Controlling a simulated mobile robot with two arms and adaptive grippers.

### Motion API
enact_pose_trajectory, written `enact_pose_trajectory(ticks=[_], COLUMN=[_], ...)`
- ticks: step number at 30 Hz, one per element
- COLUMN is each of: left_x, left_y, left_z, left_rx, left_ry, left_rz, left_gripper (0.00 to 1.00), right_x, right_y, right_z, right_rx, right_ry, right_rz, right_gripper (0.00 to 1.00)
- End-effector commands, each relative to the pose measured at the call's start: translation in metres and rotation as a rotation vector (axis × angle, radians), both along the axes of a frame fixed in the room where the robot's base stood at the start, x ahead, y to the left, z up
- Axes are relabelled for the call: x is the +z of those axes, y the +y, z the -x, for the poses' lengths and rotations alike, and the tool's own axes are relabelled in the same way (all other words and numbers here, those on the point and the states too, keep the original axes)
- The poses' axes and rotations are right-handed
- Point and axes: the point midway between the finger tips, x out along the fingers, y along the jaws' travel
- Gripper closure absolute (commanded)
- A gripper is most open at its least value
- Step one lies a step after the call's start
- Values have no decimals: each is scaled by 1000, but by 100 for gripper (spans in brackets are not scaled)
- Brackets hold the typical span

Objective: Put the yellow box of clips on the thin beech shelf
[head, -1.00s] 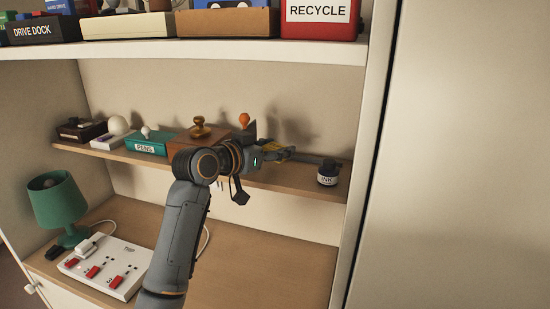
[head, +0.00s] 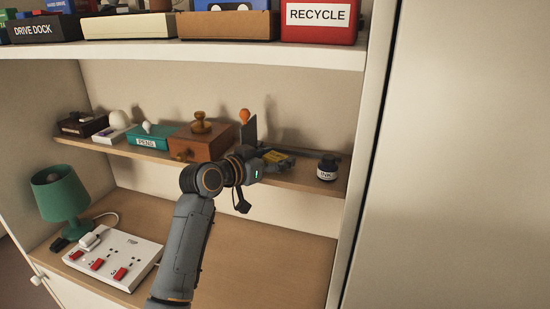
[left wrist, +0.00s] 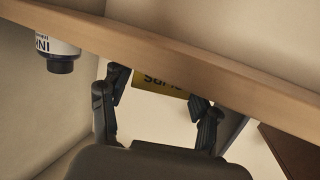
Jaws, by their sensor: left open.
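The yellow box of clips (head: 276,157) is at the right part of the thin beech shelf (head: 302,182), between the wooden drawer box and the ink bottle. In the left wrist view, which looks upside down, the yellow box (left wrist: 160,80) shows part of its dark lettering, and the shelf's front edge (left wrist: 180,62) covers part of it. The box appears to stand on the shelf. My left gripper (head: 279,160) is open, with one finger on each side of the box; in the wrist view the gripper (left wrist: 160,92) shows gaps there. My right gripper is out of view.
An ink bottle (head: 327,168) stands right of the box. The upper shelf (head: 200,50) hangs above. A lamp (head: 60,195) and a power strip (head: 115,258) are below.

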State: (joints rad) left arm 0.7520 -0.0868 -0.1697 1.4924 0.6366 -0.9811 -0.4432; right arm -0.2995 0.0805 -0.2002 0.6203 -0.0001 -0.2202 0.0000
Motion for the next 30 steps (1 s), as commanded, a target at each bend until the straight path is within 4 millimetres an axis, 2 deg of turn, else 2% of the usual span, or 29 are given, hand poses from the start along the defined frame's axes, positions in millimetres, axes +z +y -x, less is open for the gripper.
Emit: enact_pose_trajectory(ticks=[3,8,21,30], left_x=[5,4,22,26], left_y=[0,13,67,76], left_z=[0,13,78,90], left_rx=[0,2,1,0], left_ry=[-1,-4,-4,0], left_rz=[1,0,-1,0], left_gripper=[39,39,39,39], right_x=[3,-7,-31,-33], right_y=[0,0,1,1], right_z=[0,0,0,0], right_rx=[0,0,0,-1], right_ry=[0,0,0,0], right_rz=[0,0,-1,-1], right_gripper=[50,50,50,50])
